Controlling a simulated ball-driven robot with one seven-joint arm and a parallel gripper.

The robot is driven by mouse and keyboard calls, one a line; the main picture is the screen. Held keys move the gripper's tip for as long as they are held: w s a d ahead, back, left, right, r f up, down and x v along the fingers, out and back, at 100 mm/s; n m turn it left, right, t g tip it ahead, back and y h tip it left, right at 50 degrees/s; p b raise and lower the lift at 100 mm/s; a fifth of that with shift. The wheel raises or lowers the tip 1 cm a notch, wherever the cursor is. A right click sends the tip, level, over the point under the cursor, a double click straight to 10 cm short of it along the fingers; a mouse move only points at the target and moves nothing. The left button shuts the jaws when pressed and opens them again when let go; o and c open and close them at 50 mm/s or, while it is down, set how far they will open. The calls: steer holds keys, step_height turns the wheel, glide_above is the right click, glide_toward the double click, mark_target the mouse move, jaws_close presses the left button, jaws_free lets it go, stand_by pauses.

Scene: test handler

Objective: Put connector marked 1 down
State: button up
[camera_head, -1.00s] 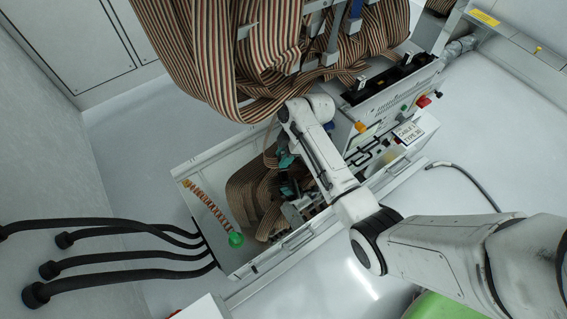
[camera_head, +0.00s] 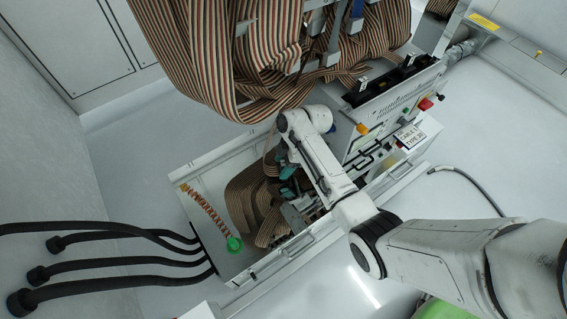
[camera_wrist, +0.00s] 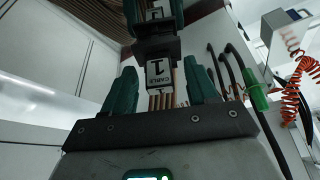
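My gripper (camera_head: 287,175) has teal-green fingers and hangs over an open drawer (camera_head: 205,170) in the camera_head view, partly hidden by my arm. In the wrist view my gripper (camera_wrist: 156,18) has its fingertips on both sides of a dark connector (camera_wrist: 155,47), and it appears shut on it. The connector's white tag (camera_wrist: 158,74) reads "1" and "CABLE". Striped ribbon cable (camera_wrist: 160,102) runs from the connector between the fingers. Whether the connector touches anything beyond the fingertips is hidden.
Striped ribbon cables (camera_head: 215,50) hang above the drawer, and more cable (camera_head: 250,195) lies inside. A coiled orange cord with a green end (camera_head: 234,244) lies at the drawer's left. A panel with a red button (camera_head: 426,103) stands right. Black hoses (camera_head: 110,265) enter from the left.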

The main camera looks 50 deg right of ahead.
steer(key=shift+r, duration=0.15)
steer(key=p+v, duration=0.4)
steer(key=v, duration=0.3)
steer(key=s+a+m+g+h, duration=0.1)
steer(key=s+a+m, duration=0.5)
steer(key=s+a, duration=0.45)
steer(key=s+r+m+h, duration=0.2)
steer(key=s+r+m, duration=0.3)
steer(key=s, duration=0.8)
steer(key=shift+d+r+m+h, duration=0.3)
steer(key=shift+r+h, duration=0.1)
steer(key=shift+r, duration=0.5)
steer(key=shift+a, duration=0.1)
